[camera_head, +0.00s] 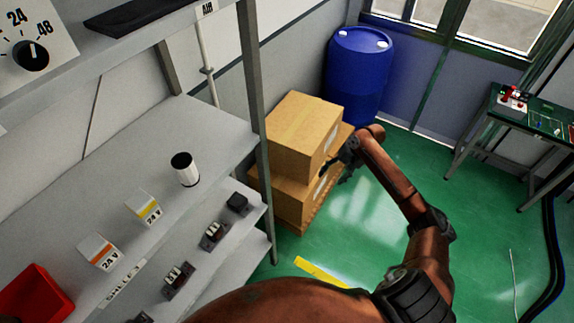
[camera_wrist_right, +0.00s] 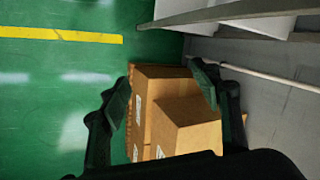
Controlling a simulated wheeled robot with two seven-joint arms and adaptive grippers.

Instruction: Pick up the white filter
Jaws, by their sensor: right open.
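The white filter (camera_head: 186,170) is a small white cylinder with a black top. It stands on the grey shelf in the head view, left of the shelf's upright post. My right gripper (camera_head: 340,164) is beside the cardboard boxes, well to the right of the filter and beyond the shelf post. In the right wrist view my right gripper (camera_wrist_right: 160,95) shows its two dark fingers spread apart with nothing between them. The boxes lie beyond the fingers there, and the filter does not show in that view. My left gripper is not in view.
Cardboard boxes (camera_head: 303,135) are stacked beside the shelf post (camera_head: 258,120). White boxes marked 24 V (camera_head: 146,207) and a red bin (camera_head: 35,298) are on the shelf. A blue barrel (camera_head: 358,75) stands behind. The green floor (camera_head: 480,230) at right is mostly clear.

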